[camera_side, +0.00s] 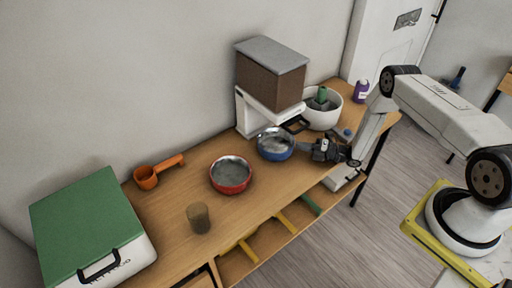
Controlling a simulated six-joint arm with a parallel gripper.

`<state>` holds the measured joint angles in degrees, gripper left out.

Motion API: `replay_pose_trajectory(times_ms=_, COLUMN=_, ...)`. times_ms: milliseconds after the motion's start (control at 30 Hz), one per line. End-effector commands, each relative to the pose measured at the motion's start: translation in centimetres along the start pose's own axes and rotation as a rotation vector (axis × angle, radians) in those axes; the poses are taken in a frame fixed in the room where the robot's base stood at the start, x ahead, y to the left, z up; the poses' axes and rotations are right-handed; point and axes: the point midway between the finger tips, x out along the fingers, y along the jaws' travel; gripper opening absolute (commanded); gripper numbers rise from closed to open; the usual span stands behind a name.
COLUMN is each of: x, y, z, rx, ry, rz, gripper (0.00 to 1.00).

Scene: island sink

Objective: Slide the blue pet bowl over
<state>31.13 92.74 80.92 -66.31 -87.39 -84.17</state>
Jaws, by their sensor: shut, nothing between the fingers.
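The blue pet bowl (276,144) stands on the wooden counter, in front of the brown and white dispenser. Its inside is grey. My gripper (304,147) is shut and empty, low over the counter at the bowl's right side. The fingers are at or very close to the bowl's right wall; I cannot tell whether they touch it. A red bowl (231,174) with a grey inside stands to the left of the blue one, with bare counter between them.
The dispenser (270,78) stands close behind the blue bowl. A white tub (322,112) and a purple bottle (361,91) are at the right. A brown cup (199,217), an orange scoop (147,178) and a green-lidded box (88,226) are to the left. Counter nearby is bare (205,158).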

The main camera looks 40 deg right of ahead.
Motion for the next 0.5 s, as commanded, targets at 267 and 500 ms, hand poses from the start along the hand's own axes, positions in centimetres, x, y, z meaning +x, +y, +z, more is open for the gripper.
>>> replay_pose_trajectory(times_ms=267, x=-2.2, y=0.0, z=-2.1, rx=0.003, ry=-0.003, rz=0.000, gripper=0.00)
replay_pose_trajectory(times_ms=500, x=-5.7, y=0.0, z=-2.1, rx=0.000, ry=-0.006, rz=0.001, gripper=0.00)
